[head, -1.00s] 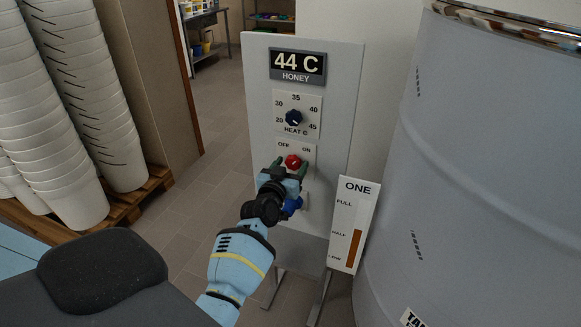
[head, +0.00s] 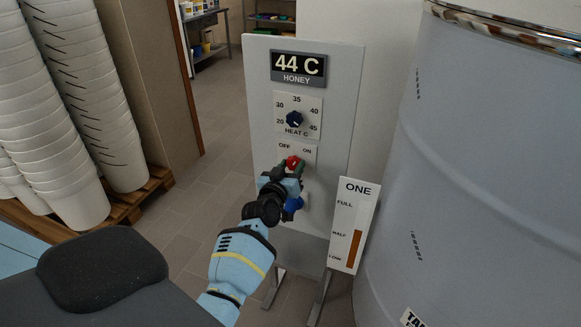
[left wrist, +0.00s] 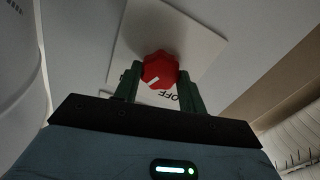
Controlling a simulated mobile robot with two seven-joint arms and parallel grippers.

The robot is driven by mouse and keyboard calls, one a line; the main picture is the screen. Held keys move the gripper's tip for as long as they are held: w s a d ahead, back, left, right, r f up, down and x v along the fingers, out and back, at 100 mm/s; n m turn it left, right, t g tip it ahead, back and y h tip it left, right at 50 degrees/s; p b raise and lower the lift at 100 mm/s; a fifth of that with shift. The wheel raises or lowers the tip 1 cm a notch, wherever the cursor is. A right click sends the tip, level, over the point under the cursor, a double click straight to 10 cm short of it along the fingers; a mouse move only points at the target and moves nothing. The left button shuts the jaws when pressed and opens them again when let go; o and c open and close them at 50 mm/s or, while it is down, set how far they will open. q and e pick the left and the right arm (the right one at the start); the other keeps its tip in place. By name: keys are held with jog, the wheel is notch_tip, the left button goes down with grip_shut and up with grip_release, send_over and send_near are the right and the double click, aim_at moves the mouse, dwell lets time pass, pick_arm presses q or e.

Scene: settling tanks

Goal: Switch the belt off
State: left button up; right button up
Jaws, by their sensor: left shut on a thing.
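A red knob (head: 292,162) sits on a white plate marked OFF and ON, on the grey panel (head: 335,95). My left gripper (head: 288,169) is shut on this knob, with a green finger on each side. In the left wrist view the red knob (left wrist: 158,68) lies between the fingertips. Its white mark points down and left in that view, and the word OFF shows just below the knob to the right. The word ON is hidden there. My right gripper is not in view.
A blue knob (head: 293,204) is below, partly hidden by my gripper. A level gauge (head: 354,225) and a large grey tank (head: 480,170) stand right. Stacked white buckets (head: 70,90) stand left.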

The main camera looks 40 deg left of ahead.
pick_arm(q)
jog(key=n+p, duration=0.1)
jog(key=n, duration=0.8)
jog(key=shift+f+n, duration=0.1)
jog(key=shift+n, duration=1.4)
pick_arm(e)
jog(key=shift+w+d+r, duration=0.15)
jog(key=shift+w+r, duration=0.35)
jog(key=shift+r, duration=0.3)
pick_arm(q)
jog(key=shift+f, duration=0.1)
jog(key=o, duration=1)
jog(key=shift+s, duration=0.1)
